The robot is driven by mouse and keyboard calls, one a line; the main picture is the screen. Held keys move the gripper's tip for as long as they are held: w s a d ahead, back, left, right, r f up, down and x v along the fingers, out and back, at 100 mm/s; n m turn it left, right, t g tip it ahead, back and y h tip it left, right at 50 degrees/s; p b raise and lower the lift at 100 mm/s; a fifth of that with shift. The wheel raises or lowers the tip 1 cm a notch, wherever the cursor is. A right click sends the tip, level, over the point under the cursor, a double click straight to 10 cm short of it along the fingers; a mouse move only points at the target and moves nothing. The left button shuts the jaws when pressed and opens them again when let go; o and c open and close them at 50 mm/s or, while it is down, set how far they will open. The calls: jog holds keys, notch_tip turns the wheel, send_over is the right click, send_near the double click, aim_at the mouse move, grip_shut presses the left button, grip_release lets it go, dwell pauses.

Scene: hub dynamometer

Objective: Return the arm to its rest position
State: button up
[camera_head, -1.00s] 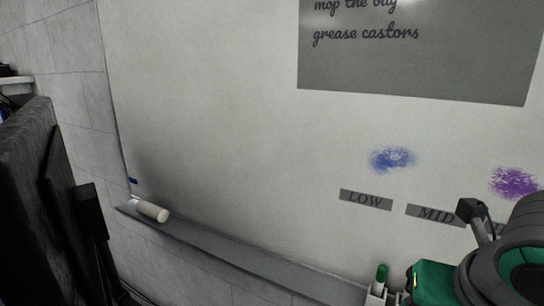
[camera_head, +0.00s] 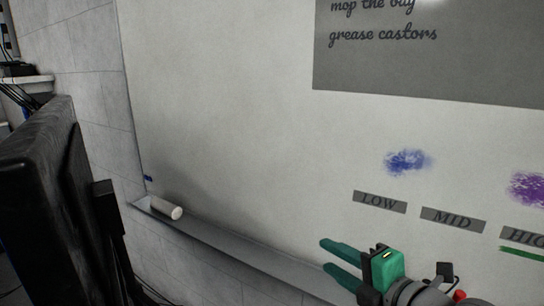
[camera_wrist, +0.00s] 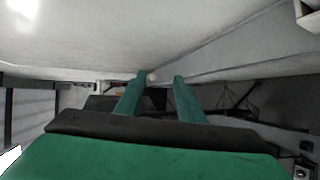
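My gripper (camera_head: 326,256) is at the lower right of the head view, in front of the whiteboard's lower edge. Its two green fingers point left and stand apart with nothing between them. In the wrist view the fingers (camera_wrist: 160,78) also show apart and empty. My arm's grey links run off at the bottom right of the head view; the rest of the arm is out of view.
The whiteboard (camera_head: 230,120) fills the background, with LOW (camera_head: 380,202) and MID (camera_head: 452,220) labels and blue and purple smudges. A white cylinder (camera_head: 167,208) lies on the tray (camera_head: 235,245). A black monitor-like panel (camera_head: 45,190) stands at the left.

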jog(key=w+a+f+m+t+h, duration=0.1)
jog(key=w+a+f+m+t, duration=0.15)
jog(key=f+m, duration=0.3)
jog(key=w+a+f+m+t, duration=0.1)
jog(key=a+f+m+t, duration=0.2)
jog(key=m, duration=0.4)
jog(key=s+a+f+m+h, duration=0.25)
jog(key=f+m, duration=0.25)
jog(key=f, duration=0.3)
jog(key=s+a+f+m+h, duration=0.1)
jog(key=s+f+m+h, duration=0.3)
jog(key=f, duration=0.5)
jog(key=s+a+f+m+g+h, duration=0.1)
jog(key=s+f+m, duration=0.1)
jog(key=s+f, duration=0.4)
jog(key=s+a+f+m+g, duration=0.15)
jog(key=s+f, duration=0.25)
jog(key=s, duration=0.4)
jog(key=s+f+y, duration=0.1)
jog(key=s, duration=1.6)
jog(key=shift+s+a+n+g, duration=0.3)
jog(key=shift+s+a+n, duration=0.05)
jog(key=shift+a+n, duration=0.1)
jog(key=shift+w+y, duration=0.15)
jog(key=shift+y, duration=0.1)
jog(key=shift+c, duration=0.5)
